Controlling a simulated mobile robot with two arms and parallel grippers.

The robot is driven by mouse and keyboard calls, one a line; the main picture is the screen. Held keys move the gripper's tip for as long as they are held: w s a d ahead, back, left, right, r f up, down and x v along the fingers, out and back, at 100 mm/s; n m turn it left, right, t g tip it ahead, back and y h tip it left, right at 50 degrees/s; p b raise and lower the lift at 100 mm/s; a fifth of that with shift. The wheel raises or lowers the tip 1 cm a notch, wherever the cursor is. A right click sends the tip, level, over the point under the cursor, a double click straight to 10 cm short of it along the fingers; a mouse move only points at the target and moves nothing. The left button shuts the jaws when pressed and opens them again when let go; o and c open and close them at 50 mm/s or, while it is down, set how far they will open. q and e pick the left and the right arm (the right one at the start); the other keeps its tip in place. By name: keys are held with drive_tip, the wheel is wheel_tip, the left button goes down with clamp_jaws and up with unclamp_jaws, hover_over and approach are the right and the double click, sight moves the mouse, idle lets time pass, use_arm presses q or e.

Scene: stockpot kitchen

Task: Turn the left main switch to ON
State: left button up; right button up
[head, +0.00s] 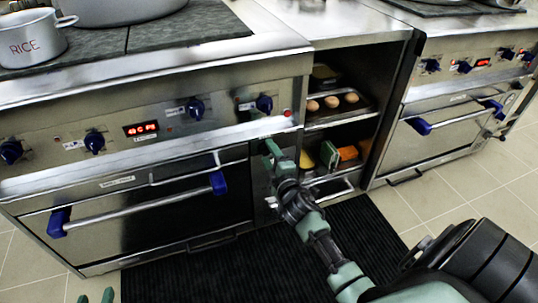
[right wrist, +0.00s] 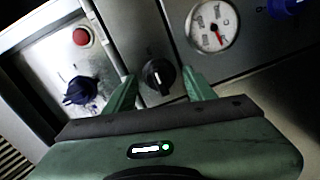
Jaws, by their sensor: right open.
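The black rotary switch (right wrist: 158,76) with a pale pointer line shows in the right wrist view, on the metal front panel. I take it to be the left main switch; its label is not readable. My right gripper (right wrist: 160,88) is open, with one green finger on each side of the switch; I cannot tell whether they touch it. In the head view the right gripper (head: 270,155) is at the right end of the left stove (head: 120,182), hiding the switch.
Near the switch are a red button (right wrist: 82,36), a blue knob (right wrist: 80,90) and a round gauge (right wrist: 213,25). The oven handle (head: 140,205) juts out left of my right gripper. Open shelves with eggs (head: 331,102) stand right of it. A black mat (head: 225,275) lies on the floor.

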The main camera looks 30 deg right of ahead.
use_arm(q)
drive_tip(key=s+a+f+g+y+p, duration=0.1)
drive_tip(key=s+a+f+g, duration=0.1)
drive_tip(key=s+f, duration=0.3)
drive_tip(key=shift+g, duration=0.9)
use_arm(e)
drive_tip(key=v, duration=0.7)
drive_tip(key=shift+s, duration=0.4)
use_arm(q)
drive_tip(key=shift+s, duration=0.1)
use_arm(e)
drive_tip(key=shift+a, duration=0.15)
